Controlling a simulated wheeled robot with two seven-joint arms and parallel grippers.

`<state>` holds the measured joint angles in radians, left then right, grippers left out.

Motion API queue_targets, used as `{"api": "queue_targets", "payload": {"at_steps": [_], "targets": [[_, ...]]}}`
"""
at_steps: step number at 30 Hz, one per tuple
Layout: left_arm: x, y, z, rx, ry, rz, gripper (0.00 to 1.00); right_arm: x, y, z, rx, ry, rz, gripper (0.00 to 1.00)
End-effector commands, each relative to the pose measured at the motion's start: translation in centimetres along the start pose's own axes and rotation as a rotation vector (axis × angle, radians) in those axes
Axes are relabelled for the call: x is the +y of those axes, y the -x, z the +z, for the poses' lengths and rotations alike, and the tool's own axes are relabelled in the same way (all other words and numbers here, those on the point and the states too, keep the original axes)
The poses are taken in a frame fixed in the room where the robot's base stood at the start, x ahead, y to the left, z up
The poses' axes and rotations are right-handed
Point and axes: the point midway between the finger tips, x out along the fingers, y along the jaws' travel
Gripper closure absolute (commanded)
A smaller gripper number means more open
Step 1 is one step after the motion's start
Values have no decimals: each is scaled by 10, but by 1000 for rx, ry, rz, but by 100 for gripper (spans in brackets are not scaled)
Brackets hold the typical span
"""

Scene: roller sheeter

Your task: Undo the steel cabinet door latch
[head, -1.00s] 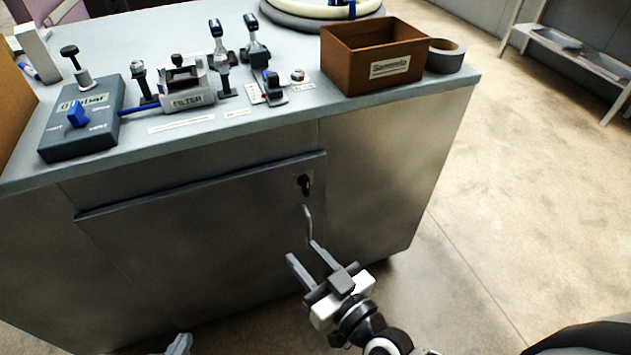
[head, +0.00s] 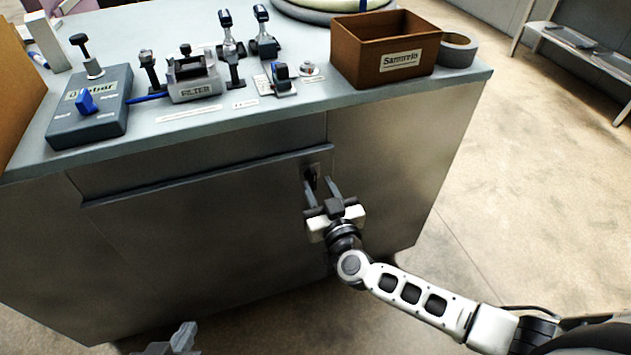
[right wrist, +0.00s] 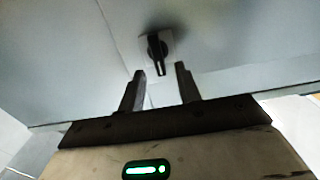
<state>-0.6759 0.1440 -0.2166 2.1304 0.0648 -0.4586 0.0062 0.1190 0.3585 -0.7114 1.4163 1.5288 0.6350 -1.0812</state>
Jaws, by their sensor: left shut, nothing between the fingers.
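The dark latch (head: 311,174) sits on a small plate at the upper right of the steel cabinet door (head: 190,230). In the right wrist view the latch (right wrist: 157,50) points down toward me, just beyond the fingertips. My right gripper (head: 320,182) is open in front of the latch, and in the right wrist view its fingers (right wrist: 160,70) stand either side of the latch's line, with nothing between them. My left gripper (head: 180,338) is shut and empty, low at the bottom edge, away from the door.
The bench top (head: 200,125) above the door carries a brown box (head: 385,50), a tape roll (head: 456,50), a filter unit (head: 193,80), clamps and a grey control box (head: 92,108).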

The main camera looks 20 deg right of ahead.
Motion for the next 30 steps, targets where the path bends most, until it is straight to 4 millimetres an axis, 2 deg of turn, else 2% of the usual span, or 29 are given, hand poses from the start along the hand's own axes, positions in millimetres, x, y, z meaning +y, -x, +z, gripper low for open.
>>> {"api": "queue_targets", "payload": {"at_steps": [1, 6, 17, 21, 30], "targets": [[0, -1, 0, 5, 2, 1, 100, 0, -9, 0, 3, 1, -1, 66], [0, -2, 1, 7, 8, 4, 100, 0, -26, 1, 1, 1, -1, 66], [1, -1, 3, 2, 15, 5, 100, 0, -30, 0, 0, 0, -1, 66], [1, -1, 3, 3, 16, 4, 100, 0, -30, 0, 0, 0, -1, 97], [1, -1, 2, 3, 15, 3, 100, 0, -29, 0, -1, -26, 0, 97]]}}
